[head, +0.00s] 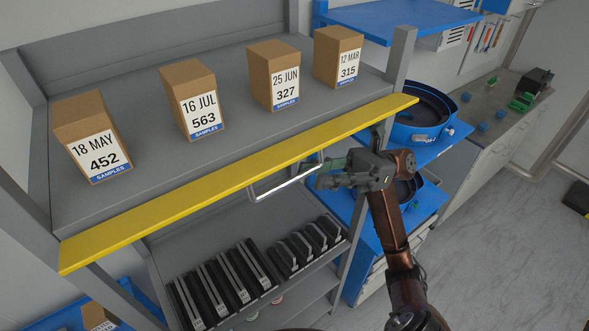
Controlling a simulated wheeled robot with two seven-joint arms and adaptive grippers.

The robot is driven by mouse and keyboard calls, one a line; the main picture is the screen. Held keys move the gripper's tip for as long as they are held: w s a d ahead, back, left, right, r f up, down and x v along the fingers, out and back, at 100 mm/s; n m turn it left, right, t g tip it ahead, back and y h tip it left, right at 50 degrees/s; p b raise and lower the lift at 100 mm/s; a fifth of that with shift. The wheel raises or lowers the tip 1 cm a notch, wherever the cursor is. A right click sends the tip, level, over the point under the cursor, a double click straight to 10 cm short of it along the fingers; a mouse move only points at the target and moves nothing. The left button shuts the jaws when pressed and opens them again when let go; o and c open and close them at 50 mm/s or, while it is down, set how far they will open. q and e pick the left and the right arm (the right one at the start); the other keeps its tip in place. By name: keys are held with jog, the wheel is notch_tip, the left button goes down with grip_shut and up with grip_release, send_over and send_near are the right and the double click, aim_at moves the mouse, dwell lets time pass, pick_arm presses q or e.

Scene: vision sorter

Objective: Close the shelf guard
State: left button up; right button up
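The shelf guard (240,178) is a long yellow bar along the front edge of the grey upper shelf, seen in the head view. A silver U-shaped handle (284,184) hangs from its front, right of the middle. My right gripper (322,175) is at the right end of the handle, its fingers pointing left. The fingers look apart, with a gap between them. I cannot tell whether they touch the handle. My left gripper is out of view.
Several labelled sample boxes, such as the 16 JUL box (190,98), stand on the upper shelf (235,130). Black racks (225,285) fill the lower shelf. Right of the shelf are a blue round tub (425,128) and a grey counter (490,125).

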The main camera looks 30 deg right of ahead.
aim_at(295, 178)
jog(key=p+x, duration=0.2)
jog(key=x, duration=0.3)
jog(key=shift+a+r, duration=0.2)
jog(key=shift+a, duration=0.15)
jog(key=shift+s, duration=0.1)
jog(key=shift+c, duration=0.3)
grip_shut()
